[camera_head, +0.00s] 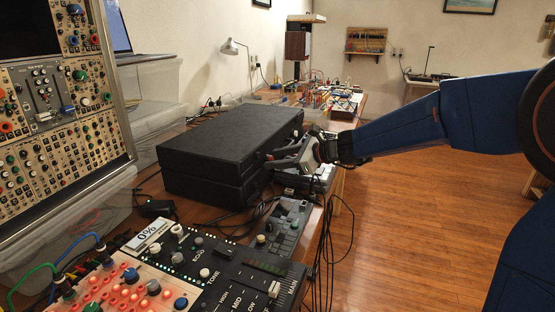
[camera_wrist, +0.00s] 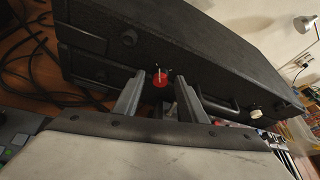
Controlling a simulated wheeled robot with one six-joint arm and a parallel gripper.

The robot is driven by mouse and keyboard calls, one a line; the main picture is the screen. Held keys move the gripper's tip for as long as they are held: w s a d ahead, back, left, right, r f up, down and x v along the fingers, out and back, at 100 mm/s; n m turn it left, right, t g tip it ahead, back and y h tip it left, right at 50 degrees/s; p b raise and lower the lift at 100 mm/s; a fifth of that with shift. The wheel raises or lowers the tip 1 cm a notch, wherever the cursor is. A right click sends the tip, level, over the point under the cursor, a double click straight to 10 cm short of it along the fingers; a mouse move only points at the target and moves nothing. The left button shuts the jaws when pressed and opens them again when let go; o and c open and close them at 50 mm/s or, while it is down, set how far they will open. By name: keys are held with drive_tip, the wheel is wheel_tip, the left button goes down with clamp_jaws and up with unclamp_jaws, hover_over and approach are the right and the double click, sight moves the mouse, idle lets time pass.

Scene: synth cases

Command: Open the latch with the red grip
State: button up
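The black case (camera_head: 225,140) lies shut on the table, its front side facing my gripper (camera_head: 275,158). In the wrist view, the case (camera_wrist: 200,50) fills the upper part, and the latch's red grip (camera_wrist: 159,78) is on its front face. My gripper (camera_wrist: 159,80) is open, with one finger on each side of the red grip in the picture and a gap visible on both sides. I cannot tell how deep the fingertips are past it. A second latch with a whitish grip (camera_wrist: 253,113) is farther right on the same face. In the head view my gripper hides the latches.
A dark handle (camera_wrist: 218,102) sits between the two latches. A mixer panel (camera_head: 225,265) and a small device (camera_head: 285,225) stand in front of the case, with loose black cables around. A modular rack (camera_head: 60,110) is at left. The floor (camera_head: 410,220) at right is clear.

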clamp_jaws()
drive_tip(key=shift+s+n+t, duration=0.1)
drive_tip(key=shift+n+t, duration=0.6)
drive_tip(key=shift+n, duration=0.3)
unclamp_jaws()
